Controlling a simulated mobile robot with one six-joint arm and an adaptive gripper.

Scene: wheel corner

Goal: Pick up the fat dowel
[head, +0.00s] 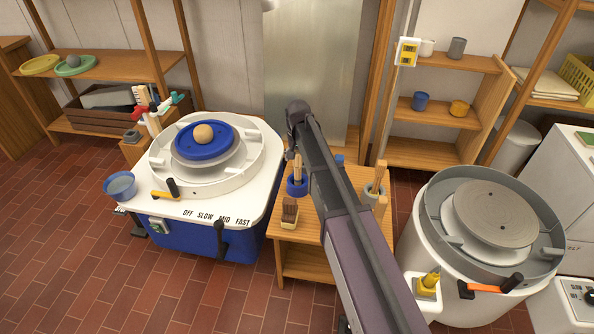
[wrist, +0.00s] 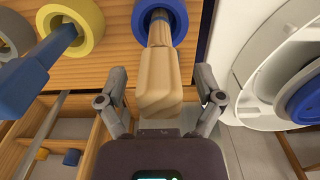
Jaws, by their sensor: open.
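A thick pale wooden piece, which I take for the fat dowel (wrist: 160,75), stands in a blue ring-shaped pot (wrist: 150,10) in the wrist view. Its blunt, faceted end points toward my wrist. My gripper (wrist: 162,82) is open, with one finger on each side of the piece and gaps showing on both sides. In the head view the blue pot (head: 297,187) with the wooden piece (head: 297,167) stands on the small wooden table, left of my arm.
In the wrist view a yellow pot (wrist: 90,28) holds a blue-handled piece (wrist: 38,72), close on the left. The wheel's blue disc (wrist: 302,97) is on the right. In the head view a brush (head: 289,211) and a beige pot of sticks (head: 374,190) share the table.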

